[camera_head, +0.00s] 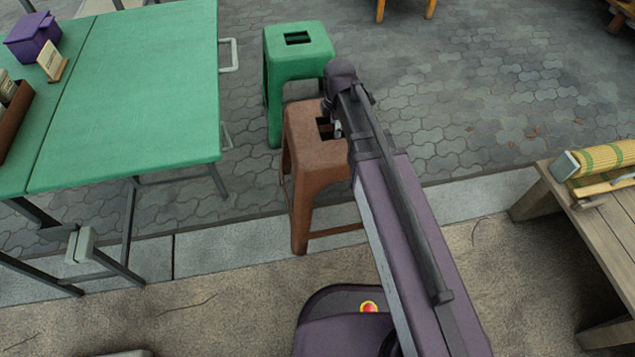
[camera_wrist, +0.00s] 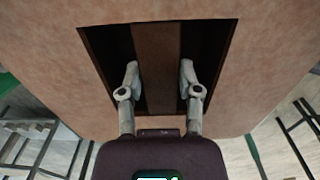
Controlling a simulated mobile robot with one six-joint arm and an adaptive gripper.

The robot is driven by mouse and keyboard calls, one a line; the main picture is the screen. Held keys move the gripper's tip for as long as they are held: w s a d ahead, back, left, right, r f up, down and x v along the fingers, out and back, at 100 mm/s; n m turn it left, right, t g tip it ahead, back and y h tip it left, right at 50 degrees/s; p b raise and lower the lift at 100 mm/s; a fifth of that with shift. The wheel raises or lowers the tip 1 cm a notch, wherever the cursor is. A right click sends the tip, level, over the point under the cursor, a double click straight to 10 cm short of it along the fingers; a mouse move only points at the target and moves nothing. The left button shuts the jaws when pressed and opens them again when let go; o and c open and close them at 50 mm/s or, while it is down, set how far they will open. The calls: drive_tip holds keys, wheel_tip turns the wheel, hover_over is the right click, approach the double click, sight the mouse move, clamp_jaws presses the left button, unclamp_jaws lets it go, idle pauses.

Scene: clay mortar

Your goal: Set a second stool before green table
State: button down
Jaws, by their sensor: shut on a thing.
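The brown stool (camera_head: 302,148) stands upright near the right end of the green table (camera_head: 140,95), on the near side of a green stool (camera_head: 285,68). My gripper (camera_head: 336,128) is at its seat slot. In the wrist view the fingers (camera_wrist: 159,80) reach into the slot of the brown seat (camera_wrist: 60,80), one on each side of its middle bar, and are shut on it. My arm hides the stool's right side. I cannot tell whether all its feet touch the ground. The green stool stands upright on the paving beside the table's right edge.
A purple box (camera_head: 33,36) and a small sign (camera_head: 52,62) stand on the table's left part. A wooden bench (camera_head: 590,225) with a yellow-green roll (camera_head: 605,158) is at the right. A pale kerb (camera_head: 220,245) crosses the front. Paving (camera_head: 480,100) at the back right is clear.

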sight(318, 103)
drive_tip(key=w+a, duration=0.3)
drive_tip(key=w, duration=0.4)
drive_tip(key=w+a+f+b, duration=0.1)
drive_tip(key=w+a, duration=0.2)
drive_tip(key=w, duration=0.4)
drive_tip(key=shift+w+f, duration=0.2)
drive_tip(key=shift+w, duration=0.2)
drive_tip(key=shift+f+b, duration=0.1)
drive_tip(key=shift+b, duration=0.25)
drive_tip(key=shift+f+b, duration=1.7)
drive_tip(key=shift+c, duration=1.5)
unclamp_jaws()
drive_tip(key=shift+r, duration=0.15)
wheel_tip(318, 103, up, 12)
drive_tip(key=p, duration=1.2)
